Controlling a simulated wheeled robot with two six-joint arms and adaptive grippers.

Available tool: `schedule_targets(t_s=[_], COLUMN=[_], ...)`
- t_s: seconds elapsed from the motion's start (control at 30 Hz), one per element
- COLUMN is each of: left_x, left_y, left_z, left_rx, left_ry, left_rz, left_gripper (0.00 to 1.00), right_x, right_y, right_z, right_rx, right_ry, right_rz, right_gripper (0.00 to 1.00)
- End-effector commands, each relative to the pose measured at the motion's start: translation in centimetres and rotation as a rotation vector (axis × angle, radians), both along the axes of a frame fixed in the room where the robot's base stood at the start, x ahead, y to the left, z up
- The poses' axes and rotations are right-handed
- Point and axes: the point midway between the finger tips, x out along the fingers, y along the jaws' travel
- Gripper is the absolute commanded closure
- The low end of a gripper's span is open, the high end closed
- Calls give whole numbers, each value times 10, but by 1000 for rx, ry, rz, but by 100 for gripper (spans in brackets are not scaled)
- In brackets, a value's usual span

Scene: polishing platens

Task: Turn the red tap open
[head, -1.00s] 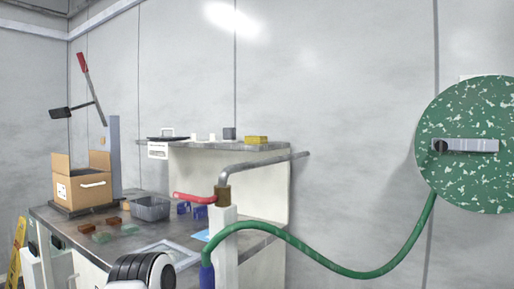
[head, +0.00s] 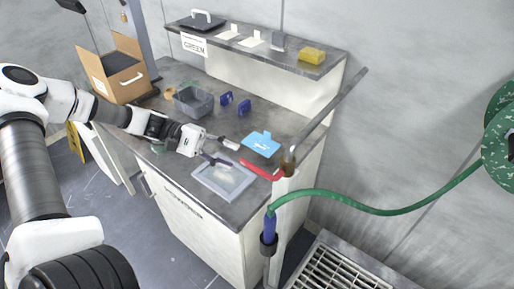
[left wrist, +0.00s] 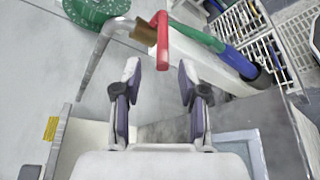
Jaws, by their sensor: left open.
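The red tap handle (head: 262,170) is a bar on a brass valve (head: 288,162), on a white post at the bench's right end. In the head view it points left from the valve. My left gripper (head: 235,154) is open and empty over the bench, a short way left of the handle's free end. In the left wrist view the red handle (left wrist: 162,42) shows just beyond and between the open fingertips (left wrist: 160,74), not touching them as far as I can see. My right gripper is not in view.
A green hose (head: 375,210) runs from the blue connector (head: 269,228) to the reel (head: 499,140). A grey pipe (head: 330,108) rises from the valve. A light blue card (head: 262,143), a framed plate (head: 224,184) and a grey bin (head: 193,101) occupy the bench. A grate (head: 340,270) lies below.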

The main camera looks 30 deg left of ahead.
Motion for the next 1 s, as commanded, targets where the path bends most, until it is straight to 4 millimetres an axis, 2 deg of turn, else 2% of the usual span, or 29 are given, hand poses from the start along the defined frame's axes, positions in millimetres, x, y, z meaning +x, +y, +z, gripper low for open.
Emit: schedule_targets(t_s=[0.1,0.33,0.43,0.67,0.7,0.8,1.0], left_x=[3,14,16,17,17,17,17], left_y=[-20,-59,-66,-68,-68,-68,-68], left_z=[-11,-17,-18,-18,-18,-18,-18], left_rx=[5,5,5,3,3,3,3], left_ry=[8,7,6,4,4,4,5], left_rz=[-7,-7,-4,-2,-2,-2,-3], left_gripper=[59,59,59,59,66,100,100], right_x=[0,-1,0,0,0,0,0], right_y=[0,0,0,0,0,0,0], right_z=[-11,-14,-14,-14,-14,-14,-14], right_rx=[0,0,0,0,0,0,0], right_ry=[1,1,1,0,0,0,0], right_rz=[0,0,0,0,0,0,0], right_gripper=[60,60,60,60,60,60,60])
